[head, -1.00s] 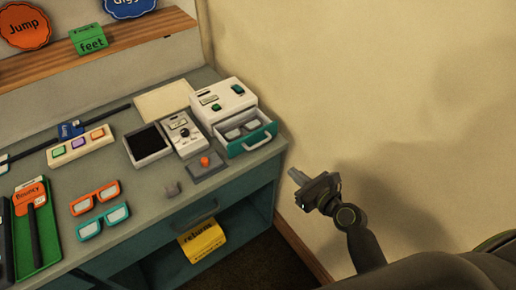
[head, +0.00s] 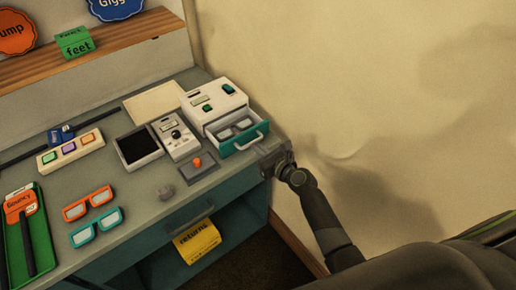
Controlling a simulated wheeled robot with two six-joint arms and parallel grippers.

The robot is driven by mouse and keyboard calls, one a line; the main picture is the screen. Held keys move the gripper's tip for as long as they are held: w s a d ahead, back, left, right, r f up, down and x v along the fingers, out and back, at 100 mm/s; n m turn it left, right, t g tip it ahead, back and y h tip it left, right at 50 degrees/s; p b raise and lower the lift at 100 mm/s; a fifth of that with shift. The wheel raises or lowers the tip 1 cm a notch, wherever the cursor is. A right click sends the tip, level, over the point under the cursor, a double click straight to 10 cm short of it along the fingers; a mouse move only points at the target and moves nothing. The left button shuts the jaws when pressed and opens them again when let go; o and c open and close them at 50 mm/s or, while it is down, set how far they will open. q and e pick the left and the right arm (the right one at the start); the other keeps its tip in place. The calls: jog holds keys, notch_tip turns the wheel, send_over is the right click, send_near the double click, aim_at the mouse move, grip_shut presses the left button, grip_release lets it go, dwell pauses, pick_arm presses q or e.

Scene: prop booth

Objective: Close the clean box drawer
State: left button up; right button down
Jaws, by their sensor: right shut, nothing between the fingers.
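The clean box (head: 215,101) is a white box with green details at the back right corner of the counter. My right gripper (head: 265,158) is shut and empty, at the counter's right edge just in front of and below the drawer front. I cannot tell whether it touches the drawer or the counter. My left gripper is not in view.
A grey device with a dial (head: 178,137), a black-floored tray (head: 137,147) and a grey plate with an orange knob (head: 198,166) stand left of the drawer. A wall (head: 380,80) bounds the right side.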

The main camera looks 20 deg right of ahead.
aim_at(238, 132)
jog(key=shift+w+a, duration=0.15)
jog(key=shift+w, duration=0.1)
jog(key=shift+w, duration=0.1)
jog(key=x, duration=0.3)
jog(key=r+b+x, duration=0.1)
jog(key=x, duration=0.3)
jog(key=r+b+x, duration=0.1)
jog(key=x, duration=0.2)
jog(key=shift+w+a+f, duration=0.15)
jog(key=shift+w, duration=0.45)
jog(key=shift+w+r, duration=0.1)
jog(key=shift+r, duration=0.25)
